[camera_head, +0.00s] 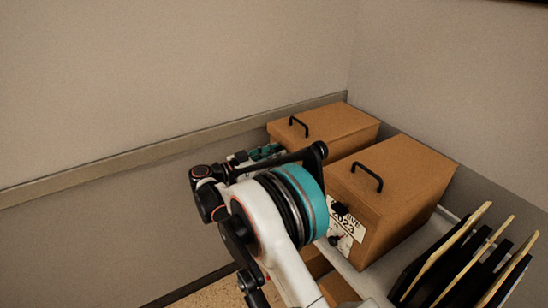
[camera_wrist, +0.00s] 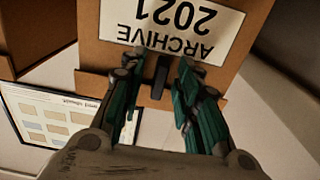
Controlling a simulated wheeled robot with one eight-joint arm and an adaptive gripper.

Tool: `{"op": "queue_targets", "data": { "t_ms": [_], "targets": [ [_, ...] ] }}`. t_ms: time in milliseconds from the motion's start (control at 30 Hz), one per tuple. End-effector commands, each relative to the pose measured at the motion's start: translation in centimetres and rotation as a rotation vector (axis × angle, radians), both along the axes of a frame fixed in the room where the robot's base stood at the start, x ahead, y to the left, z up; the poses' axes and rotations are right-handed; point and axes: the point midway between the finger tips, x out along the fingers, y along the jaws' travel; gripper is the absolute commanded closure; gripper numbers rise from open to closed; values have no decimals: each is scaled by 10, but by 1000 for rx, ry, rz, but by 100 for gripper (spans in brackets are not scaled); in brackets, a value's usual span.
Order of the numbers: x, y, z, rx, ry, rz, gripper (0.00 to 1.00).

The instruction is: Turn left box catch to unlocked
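The left box (camera_head: 335,124) is brown with a black top handle and stands at the back of the shelf. Its front is mostly hidden behind my arm in the head view. In the wrist view the box front (camera_wrist: 95,40) appears upside down with a white "ARCHIVE 2021" label (camera_wrist: 180,28). A small black catch (camera_wrist: 160,77) sits at the label's edge. My gripper (camera_wrist: 160,70) is open, with one teal finger on each side of the catch and visible gaps between. In the head view my gripper (camera_head: 264,153) is at the left box's front, partly hidden.
The right box (camera_head: 410,180), labelled 2023, stands close beside the left one, with my arm near its front. Upright dark folders (camera_head: 440,265) stand at the right on the pale shelf (camera_head: 375,282). A printed sheet (camera_wrist: 60,117) shows in the wrist view. The wall lies behind.

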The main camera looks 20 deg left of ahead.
Motion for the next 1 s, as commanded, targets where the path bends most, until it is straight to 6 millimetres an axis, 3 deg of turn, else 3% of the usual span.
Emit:
{"op": "queue_targets", "data": {
  "t_ms": [233, 367, 400, 1000],
  "targets": [
    [0, 0, 0, 0, 0, 1, 70],
    [0, 0, 0, 0, 0, 1, 97],
    [0, 0, 0, 0, 0, 1, 100],
    [0, 0, 0, -95, 81, 0, 100]
  ]
}}
